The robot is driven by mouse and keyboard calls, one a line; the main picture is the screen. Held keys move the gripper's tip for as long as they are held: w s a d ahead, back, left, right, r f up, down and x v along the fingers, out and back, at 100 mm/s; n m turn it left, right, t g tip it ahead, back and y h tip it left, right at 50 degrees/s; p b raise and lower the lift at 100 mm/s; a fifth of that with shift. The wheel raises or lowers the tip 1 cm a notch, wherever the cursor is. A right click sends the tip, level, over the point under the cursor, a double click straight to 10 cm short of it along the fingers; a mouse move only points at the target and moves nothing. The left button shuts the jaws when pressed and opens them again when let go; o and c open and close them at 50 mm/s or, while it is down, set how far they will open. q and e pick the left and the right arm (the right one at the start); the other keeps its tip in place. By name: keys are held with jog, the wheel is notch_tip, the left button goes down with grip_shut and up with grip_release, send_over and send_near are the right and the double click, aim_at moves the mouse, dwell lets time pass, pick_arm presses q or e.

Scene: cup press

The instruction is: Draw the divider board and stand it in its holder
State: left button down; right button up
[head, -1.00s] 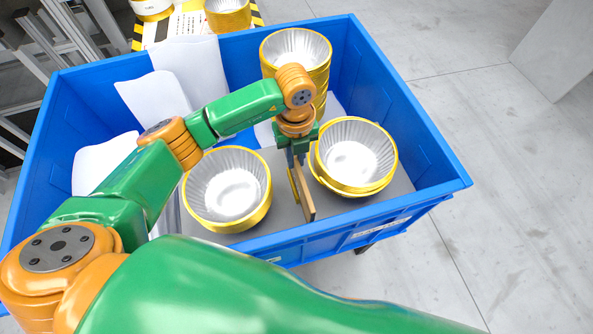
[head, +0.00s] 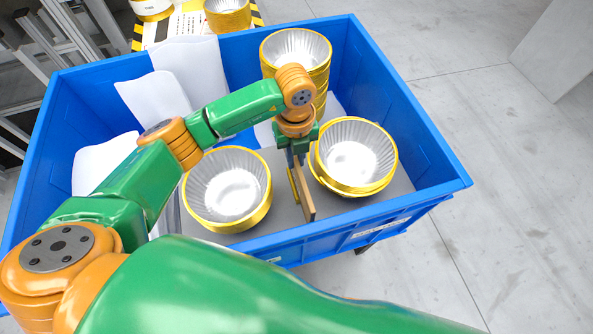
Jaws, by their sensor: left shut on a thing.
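The divider board (head: 304,190) is a thin brown board with a dark grey face. It stands on edge inside the blue crate (head: 95,90), between two stacks of gold-rimmed silver cups. My left gripper (head: 297,160) points down and is shut on the board's upper far part. The gripper's wrist partly hides the board. I cannot tell whether the board's lower edge touches the crate floor. I cannot make out the holder. My right gripper is not in view.
A cup stack (head: 227,190) stands close left of the board and another cup stack (head: 354,157) close right. A taller stack (head: 297,48) stands behind. White sheets (head: 190,62) line the left side. The floor right of the crate is clear.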

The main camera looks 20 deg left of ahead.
pick_arm(q)
jog(key=shift+r+p, duration=0.55)
jog(key=shift+r, duration=0.1)
dwell(0.3)
jog(key=shift+r+p, duration=1.55)
jog(key=shift+r, duration=0.35)
